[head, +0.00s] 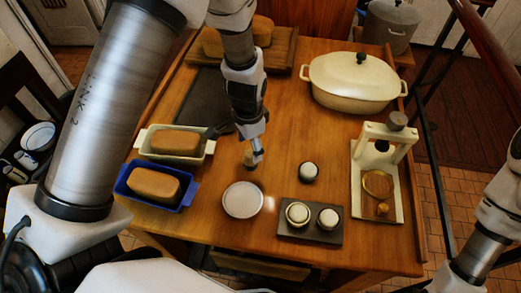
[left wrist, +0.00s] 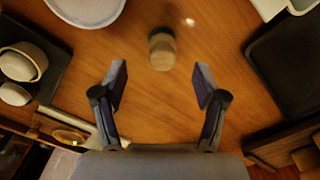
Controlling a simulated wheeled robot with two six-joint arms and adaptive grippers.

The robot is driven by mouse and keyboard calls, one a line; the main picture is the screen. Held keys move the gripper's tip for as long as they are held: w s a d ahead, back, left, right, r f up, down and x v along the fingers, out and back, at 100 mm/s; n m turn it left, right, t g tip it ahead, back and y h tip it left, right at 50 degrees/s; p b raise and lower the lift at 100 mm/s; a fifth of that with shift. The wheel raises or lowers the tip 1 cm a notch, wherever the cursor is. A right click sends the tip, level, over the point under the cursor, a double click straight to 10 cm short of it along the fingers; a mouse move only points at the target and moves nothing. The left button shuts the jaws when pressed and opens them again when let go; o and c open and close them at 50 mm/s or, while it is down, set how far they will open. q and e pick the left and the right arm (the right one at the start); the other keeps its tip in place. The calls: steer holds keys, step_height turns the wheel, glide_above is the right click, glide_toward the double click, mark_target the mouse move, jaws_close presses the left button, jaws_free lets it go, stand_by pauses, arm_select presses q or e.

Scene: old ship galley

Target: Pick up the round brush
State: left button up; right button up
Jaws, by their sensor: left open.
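The round brush (head: 249,158) stands on the wooden table as a small light-brown piece, partly hidden by my left gripper (head: 257,155) in the head view. In the left wrist view I take the short beige cylinder with a darker end (left wrist: 161,53) to be this brush. It lies beyond the fingertips, roughly midway between their lines. My left gripper (left wrist: 161,84) is open and empty, its two fingers spread apart with bare table between them. My right arm shows at the right edge of the head view, but its fingers are out of sight.
A white plate (head: 242,199) is just in front of the brush. A white loaf pan (head: 206,154) and blue loaf pan (head: 185,200) stand left. A dark tray (head: 310,237) with two round pots, a cream casserole (head: 355,82) and a press (head: 398,145) are right.

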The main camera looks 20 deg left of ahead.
mark_target(249, 155)
arm_select(q)
steer(key=shift+w+f+p, duration=0.35)
steer(key=shift+w+f, duration=0.45)
steer(key=shift+w, duration=0.15)
steer(key=s+f+p, duration=0.2)
steer(key=shift+s+a+f, duration=0.1)
steer(key=shift+s+f, duration=0.1)
steer(key=shift+f, duration=0.1)
steer(key=f, duration=0.3)
steer(key=shift+w, duration=0.4)
steer(key=shift+w+a+f, duration=0.1)
steer(key=shift+w+f, duration=0.1)
steer(key=shift+s+r, duration=0.2)
steer(key=shift+s, duration=0.1)
steer(key=c, duration=1.2)
arm_select(e)
steer(key=shift+w+r, duration=0.25)
steer(key=shift+r, duration=0.85)
